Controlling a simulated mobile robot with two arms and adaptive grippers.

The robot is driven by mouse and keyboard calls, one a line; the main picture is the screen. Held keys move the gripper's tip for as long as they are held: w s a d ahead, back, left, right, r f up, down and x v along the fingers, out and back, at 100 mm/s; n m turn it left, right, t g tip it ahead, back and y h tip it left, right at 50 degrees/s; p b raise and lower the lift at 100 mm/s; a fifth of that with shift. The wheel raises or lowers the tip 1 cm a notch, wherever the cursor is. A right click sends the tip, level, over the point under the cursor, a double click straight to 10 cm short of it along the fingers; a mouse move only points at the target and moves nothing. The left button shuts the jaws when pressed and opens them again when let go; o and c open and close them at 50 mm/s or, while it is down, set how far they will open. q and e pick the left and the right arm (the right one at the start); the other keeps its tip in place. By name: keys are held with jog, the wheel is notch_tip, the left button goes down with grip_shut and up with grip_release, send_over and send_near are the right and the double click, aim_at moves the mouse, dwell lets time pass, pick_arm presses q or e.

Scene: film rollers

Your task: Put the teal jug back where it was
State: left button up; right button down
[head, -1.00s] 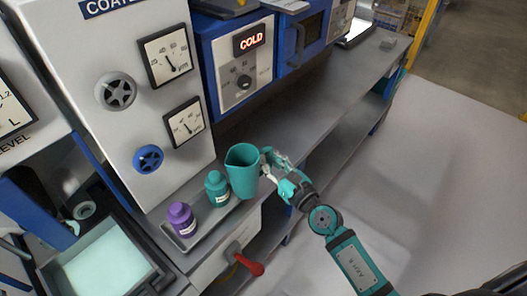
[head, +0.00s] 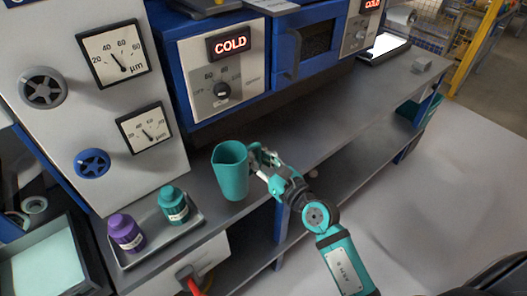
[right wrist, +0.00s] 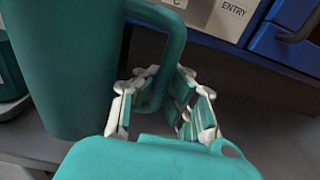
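The teal jug (head: 231,172) is upright at the bench's front edge, just right of the small tray with bottles in the head view. I cannot tell whether its base touches the bench. My right gripper (head: 262,160) is on the jug's right side, its fingers closed around the handle. In the right wrist view the jug (right wrist: 65,70) fills the left side, and the fingers (right wrist: 165,100) wrap the handle (right wrist: 172,60). My left gripper is not in view.
The grey tray (head: 150,250) holds a purple bottle (head: 126,234) and a teal bottle (head: 173,205). A blue oven (head: 222,75) reading COLD stands behind. The grey bench (head: 330,125) is clear to the right. A red-handled lever (head: 190,284) sticks out below the tray.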

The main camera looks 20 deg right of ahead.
jog(key=w+d, duration=0.1)
jog(key=w, duration=0.1)
jog(key=w+d, duration=0.2)
jog(key=w+d+b, duration=0.1)
jog(key=w, duration=0.1)
jog(key=shift+d+f, duration=0.35)
jog(key=shift+f, duration=0.05)
jog(key=shift+w+d, duration=0.15)
jog(key=shift+w, duration=0.15)
notch_tip(320, 180, down, 4)
jog(key=shift+r+b, duration=0.2)
jog(key=shift+b, duration=0.9)
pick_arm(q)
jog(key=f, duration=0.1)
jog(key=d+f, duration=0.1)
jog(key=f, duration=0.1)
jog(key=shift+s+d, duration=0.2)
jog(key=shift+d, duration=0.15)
pick_arm(e)
jog(key=shift+r, duration=0.1)
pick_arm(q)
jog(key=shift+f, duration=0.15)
pick_arm(e)
jog(key=c, duration=2)
grip_release()
jog(key=shift+f, duration=0.2)
jog(key=shift+c, duration=0.2)
jog(key=o, duration=0.6)
jog(key=shift+c, duration=0.2)
